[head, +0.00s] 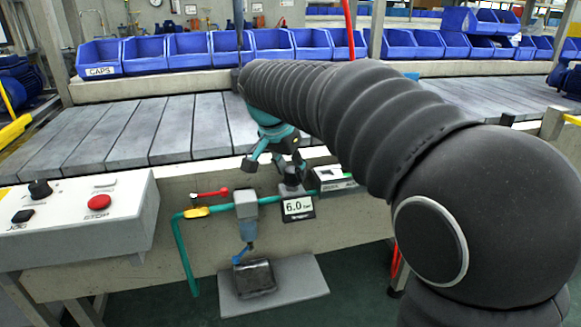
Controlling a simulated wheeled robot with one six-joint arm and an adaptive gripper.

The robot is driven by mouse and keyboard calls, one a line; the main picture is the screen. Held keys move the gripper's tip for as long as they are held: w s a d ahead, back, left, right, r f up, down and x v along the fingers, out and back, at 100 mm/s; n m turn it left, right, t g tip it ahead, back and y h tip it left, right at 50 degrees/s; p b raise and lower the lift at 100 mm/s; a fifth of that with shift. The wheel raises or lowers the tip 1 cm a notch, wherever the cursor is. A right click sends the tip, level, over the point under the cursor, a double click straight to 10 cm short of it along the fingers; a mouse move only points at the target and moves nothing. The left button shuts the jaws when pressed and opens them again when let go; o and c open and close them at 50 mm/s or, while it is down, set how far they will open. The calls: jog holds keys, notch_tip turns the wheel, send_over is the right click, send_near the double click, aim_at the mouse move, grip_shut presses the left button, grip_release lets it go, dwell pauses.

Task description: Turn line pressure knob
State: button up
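A dark knob (291,189), which looks like the line pressure knob, sits on top of a regulator with a display (298,207) reading 6.0. My gripper (275,165) hangs from my arm just above and to the left of the knob, over the front edge of the conveyor. It is teal with dark fingers, which are spread apart with nothing between them. The right finger overlaps the knob's upper part in this view; I cannot tell whether they touch.
A green pipe (182,255) with a red-handled valve (208,194) and a filter unit (246,212) lie left of the display. A control box (80,215) with a red button stands at the left. Blue bins (188,50) line the back of the conveyor (150,130).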

jog(key=shift+o, duration=1)
jog(key=v, duration=1.2)
